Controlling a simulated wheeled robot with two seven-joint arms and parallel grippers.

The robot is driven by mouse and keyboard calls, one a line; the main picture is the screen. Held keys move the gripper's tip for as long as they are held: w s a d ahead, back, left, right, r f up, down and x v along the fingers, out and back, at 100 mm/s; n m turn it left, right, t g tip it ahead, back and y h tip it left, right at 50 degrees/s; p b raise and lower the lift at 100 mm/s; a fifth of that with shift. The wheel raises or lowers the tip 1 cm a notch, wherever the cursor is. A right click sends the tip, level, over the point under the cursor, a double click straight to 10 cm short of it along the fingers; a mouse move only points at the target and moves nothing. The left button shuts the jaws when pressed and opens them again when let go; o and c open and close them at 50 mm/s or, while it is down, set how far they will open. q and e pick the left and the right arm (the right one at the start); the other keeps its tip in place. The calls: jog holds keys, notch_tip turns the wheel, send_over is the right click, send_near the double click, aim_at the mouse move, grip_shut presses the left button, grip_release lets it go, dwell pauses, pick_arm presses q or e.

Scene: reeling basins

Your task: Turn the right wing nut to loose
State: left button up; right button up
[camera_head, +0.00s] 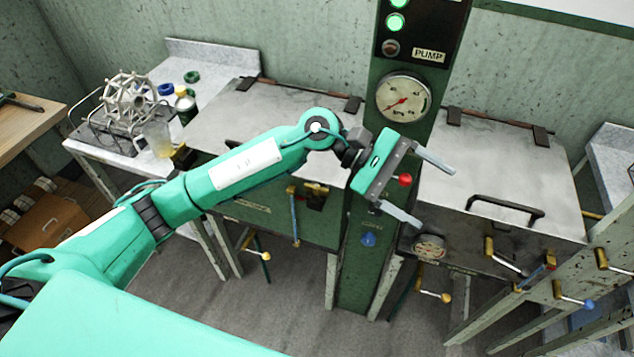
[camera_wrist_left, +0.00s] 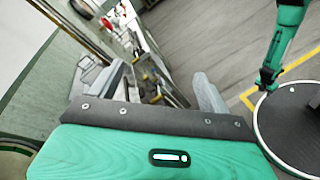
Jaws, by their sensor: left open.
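My left gripper (camera_head: 425,188) is open and empty, held in front of the green column between the two basins. Its fingers point right, toward the right basin (camera_head: 515,180), and it touches no nut that I can see. In the left wrist view its two fingers (camera_wrist_left: 160,88) are apart, with brass-and-grey fittings in the background between them. Brass fittings with levers (camera_head: 490,247) sit at the right basin's front edge. Another brass fitting (camera_head: 316,188) is at the left basin's front. Which of these is the right wing nut I cannot tell.
The column carries a pressure gauge (camera_head: 404,98), a red knob (camera_head: 404,180) and a blue knob (camera_head: 369,239) close to my gripper. The right lid has a black handle (camera_head: 506,207). A side table (camera_head: 110,151) holds a wire reel and bottles. Pipework stands at the right.

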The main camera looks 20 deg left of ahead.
pick_arm(q)
jog(key=w+a+f+m+y, duration=0.3)
jog(key=a+f+m+y, duration=0.1)
jog(key=a+y, duration=0.1)
jog(key=m+t+y, duration=0.3)
jog(key=m+y, duration=0.1)
jog(key=y, duration=0.6)
send_over(316, 185)
notch_tip(316, 185, down, 13)
jog(key=p, duration=0.4)
jog(key=shift+s+d, duration=0.1)
jog(key=shift+c, duration=0.2)
jog(key=c, duration=1)
jog(key=shift+o, duration=0.2)
